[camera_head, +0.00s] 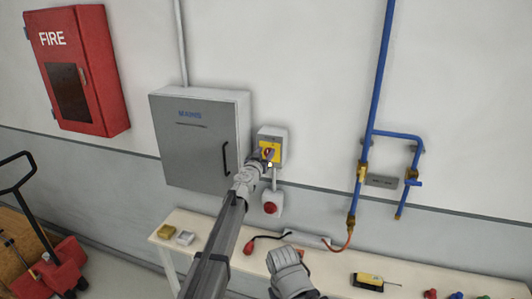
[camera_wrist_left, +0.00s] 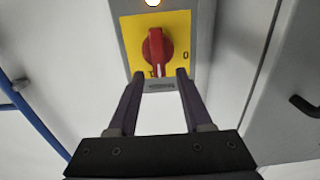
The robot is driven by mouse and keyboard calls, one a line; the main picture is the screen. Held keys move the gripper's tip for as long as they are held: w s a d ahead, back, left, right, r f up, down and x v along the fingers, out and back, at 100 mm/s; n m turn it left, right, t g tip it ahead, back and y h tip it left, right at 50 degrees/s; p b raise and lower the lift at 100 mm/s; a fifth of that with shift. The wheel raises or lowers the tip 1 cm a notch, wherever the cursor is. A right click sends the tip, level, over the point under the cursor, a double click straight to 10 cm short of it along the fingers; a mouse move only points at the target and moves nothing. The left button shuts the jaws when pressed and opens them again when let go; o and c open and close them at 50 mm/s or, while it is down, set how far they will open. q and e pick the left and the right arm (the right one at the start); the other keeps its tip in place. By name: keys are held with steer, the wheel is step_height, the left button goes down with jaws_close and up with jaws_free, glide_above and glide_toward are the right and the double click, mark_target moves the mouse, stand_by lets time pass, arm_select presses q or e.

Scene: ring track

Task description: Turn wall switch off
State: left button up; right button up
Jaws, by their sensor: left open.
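The wall switch (camera_head: 270,147) is a grey box with a yellow plate, right of the MAINS cabinet. In the left wrist view its red rotary knob (camera_wrist_left: 157,46) sits on the yellow plate (camera_wrist_left: 130,28). The knob's white mark points down in that picture, close to the "I"; a "0" is printed to its right. A lamp (camera_wrist_left: 152,2) glows at the top edge of that view. My left gripper (camera_wrist_left: 160,74) is open, its fingertips on either side of the knob's lower end. Whether they touch it I cannot tell. In the head view my left gripper (camera_head: 263,162) partly covers the switch.
The grey MAINS cabinet (camera_head: 190,145) is left of the switch. A red round button box (camera_head: 271,206) is below it. Blue pipes (camera_head: 374,90) run down the wall at right. A bench (camera_head: 340,262) below carries small items. A red FIRE cabinet (camera_head: 105,80) hangs at left.

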arm_select(q)
steer(key=shift+w+d, duration=0.1)
steer(key=shift+w, duration=0.3)
steer(key=shift+s, duration=0.1)
steer(key=shift+c, duration=0.2)
jaws_close()
